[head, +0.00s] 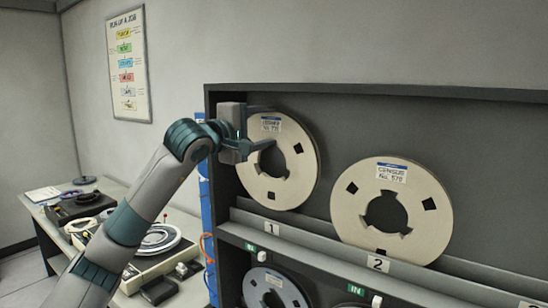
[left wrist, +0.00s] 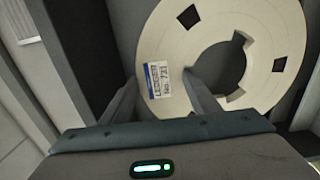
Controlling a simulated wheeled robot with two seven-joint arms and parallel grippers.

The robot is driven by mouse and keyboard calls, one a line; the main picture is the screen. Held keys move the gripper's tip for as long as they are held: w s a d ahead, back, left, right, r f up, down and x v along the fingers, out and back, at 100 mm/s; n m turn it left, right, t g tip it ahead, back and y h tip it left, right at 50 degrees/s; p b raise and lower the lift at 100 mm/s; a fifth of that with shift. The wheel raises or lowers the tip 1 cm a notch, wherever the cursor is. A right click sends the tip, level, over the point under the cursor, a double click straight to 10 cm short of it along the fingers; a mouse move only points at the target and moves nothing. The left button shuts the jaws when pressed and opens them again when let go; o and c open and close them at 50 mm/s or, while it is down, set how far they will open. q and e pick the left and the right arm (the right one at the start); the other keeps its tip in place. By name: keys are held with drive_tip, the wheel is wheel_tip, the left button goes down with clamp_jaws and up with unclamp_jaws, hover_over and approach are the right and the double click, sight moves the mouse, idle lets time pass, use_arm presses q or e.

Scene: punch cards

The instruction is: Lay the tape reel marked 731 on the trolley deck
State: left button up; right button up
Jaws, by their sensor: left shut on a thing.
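A cream tape reel (head: 296,167) stands upright at the rack place marked 1 in the head view. Its small label seems to end in a number starting with 7, but I cannot read it surely. My left gripper (head: 268,126) is shut on this reel near the label. In the left wrist view the fingers (left wrist: 160,82) lie either side of the label on the reel (left wrist: 205,30). I cannot tell whether the reel's lower edge touches the ledge. I cannot make out a trolley deck. My right gripper is not in view.
A second cream reel, labelled CENSUS No. 570 or similar (head: 345,215), stands at place 2. The rack ledge (head: 300,232) runs below both, with more reels on a lower level (head: 262,285). A cluttered desk (head: 200,222) stands at left under a wall poster (head: 127,65).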

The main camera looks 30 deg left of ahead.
use_arm(q)
drive_tip(key=s+a+b, duration=0.1)
drive_tip(key=s+b, duration=0.7)
drive_tip(key=s, duration=1.1)
drive_tip(key=shift+a+r, duration=0.15)
drive_tip(key=shift+a, duration=0.1)
idle(0.7)
idle(0.6)
